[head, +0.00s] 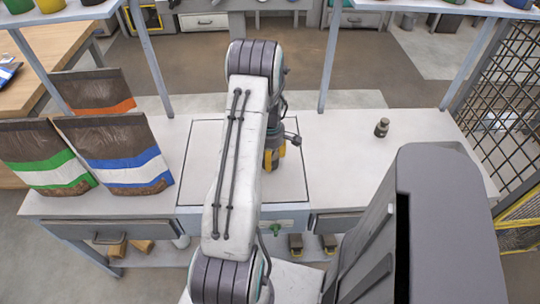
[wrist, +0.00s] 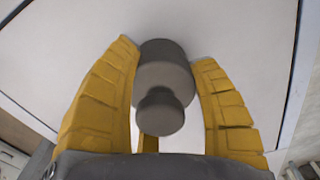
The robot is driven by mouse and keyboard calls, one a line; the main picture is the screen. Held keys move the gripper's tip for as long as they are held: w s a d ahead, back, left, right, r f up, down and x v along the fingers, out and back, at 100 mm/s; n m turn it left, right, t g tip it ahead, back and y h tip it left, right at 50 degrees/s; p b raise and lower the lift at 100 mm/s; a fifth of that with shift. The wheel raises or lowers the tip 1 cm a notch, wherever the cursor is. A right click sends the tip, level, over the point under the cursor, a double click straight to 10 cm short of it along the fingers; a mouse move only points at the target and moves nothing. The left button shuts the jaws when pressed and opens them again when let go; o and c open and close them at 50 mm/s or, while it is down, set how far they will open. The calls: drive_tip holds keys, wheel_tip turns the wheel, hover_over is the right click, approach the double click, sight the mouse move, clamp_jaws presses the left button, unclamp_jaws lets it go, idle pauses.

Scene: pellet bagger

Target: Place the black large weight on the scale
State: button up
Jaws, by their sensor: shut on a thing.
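My gripper (head: 275,160) is over the scale's pale square plate (head: 202,150), right of its middle. In the wrist view, its yellow fingers are closed around a dark grey-black weight (wrist: 163,75), one on each side. The weight's round knob faces the camera, and its wide body lies beyond, over the pale plate (wrist: 235,25). I cannot tell whether the weight touches the plate. In the head view my arm and fingers hide the held weight and part of the plate.
A smaller-looking dark weight (head: 382,127) stands on the table (head: 350,165) to the right, with clear space around it. Bags with green (head: 45,160), blue (head: 118,155) and orange (head: 92,92) stripes stand at the left. Shelf posts rise behind the table.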

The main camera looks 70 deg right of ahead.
drive_tip(key=shift+d, duration=0.1)
drive_tip(key=o, duration=1.2)
drive_tip(key=shift+f, duration=0.1)
wheel_tip(320, 180, up, 12)
drive_tip(key=shift+r, duration=0.1)
